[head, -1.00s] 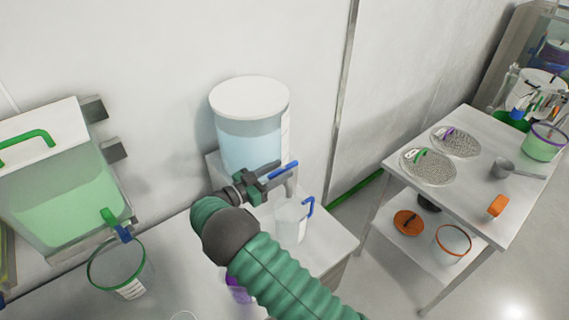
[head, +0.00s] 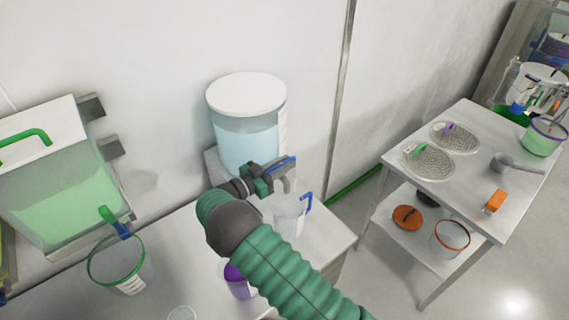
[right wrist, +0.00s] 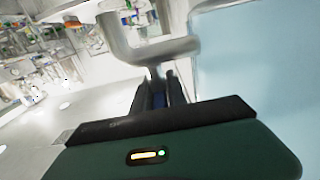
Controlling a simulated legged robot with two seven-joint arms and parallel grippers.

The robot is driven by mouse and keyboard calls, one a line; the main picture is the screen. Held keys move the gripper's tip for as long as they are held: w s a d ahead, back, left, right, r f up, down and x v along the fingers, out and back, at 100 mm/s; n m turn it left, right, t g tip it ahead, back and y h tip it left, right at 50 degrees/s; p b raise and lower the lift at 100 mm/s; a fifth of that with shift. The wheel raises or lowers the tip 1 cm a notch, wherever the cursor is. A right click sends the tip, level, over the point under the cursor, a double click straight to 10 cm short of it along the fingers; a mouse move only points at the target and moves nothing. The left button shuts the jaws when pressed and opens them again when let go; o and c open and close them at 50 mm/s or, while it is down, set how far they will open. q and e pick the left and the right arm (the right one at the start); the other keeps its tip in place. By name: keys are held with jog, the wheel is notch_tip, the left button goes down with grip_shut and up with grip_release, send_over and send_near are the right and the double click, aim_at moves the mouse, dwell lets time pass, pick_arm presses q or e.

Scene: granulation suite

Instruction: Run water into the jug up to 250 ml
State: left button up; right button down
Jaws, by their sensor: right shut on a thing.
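A clear jug (head: 288,220) with a blue handle stands upright on the bench, below the tap spout (head: 287,184). Its water level cannot be made out. The water tank (head: 247,130), with a white lid and pale blue water, stands behind it and fills the right of the right wrist view (right wrist: 260,70). My right gripper (head: 281,166) is shut on the blue tap lever (head: 288,161), which is mostly hidden between the fingers in the right wrist view (right wrist: 158,92). The metal tap (right wrist: 150,48) is just beyond the fingertips there. My left gripper is out of view.
A tank of green liquid (head: 60,200) with a green-handled lid is at left, above a green-rimmed clear container (head: 118,270). A purple-topped vessel (head: 237,280) stands close to my right arm. A side table (head: 470,200) at right holds mesh discs and a scoop.

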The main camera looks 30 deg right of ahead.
jog(key=shift+r+n+t, duration=0.25)
jog(key=shift+n+t, duration=0.05)
jog(key=shift+t, duration=0.2)
jog(key=shift+w+t+p, duration=0.1)
jog(key=shift+t+p, duration=0.2)
jog(key=shift+p, duration=0.1)
jog(key=n+t+y, duration=0.1)
jog(key=n+t, duration=0.1)
jog(key=t, duration=0.1)
jog(key=shift+w+p, duration=0.1)
jog(key=shift+p, duration=0.25)
jog(key=n+t+y, duration=0.1)
jog(key=n+t, duration=0.1)
jog(key=shift+w+f+t, duration=0.1)
jog(key=shift+t, duration=0.2)
jog(key=shift+w+n+t+y, duration=0.1)
jog(key=shift+n+t+y, duration=0.7)
jog(key=shift+t, duration=0.2)
jog(key=shift+a, duration=0.1)
jog(key=c, duration=1.3)
grip_release()
jog(key=shift+f, duration=0.15)
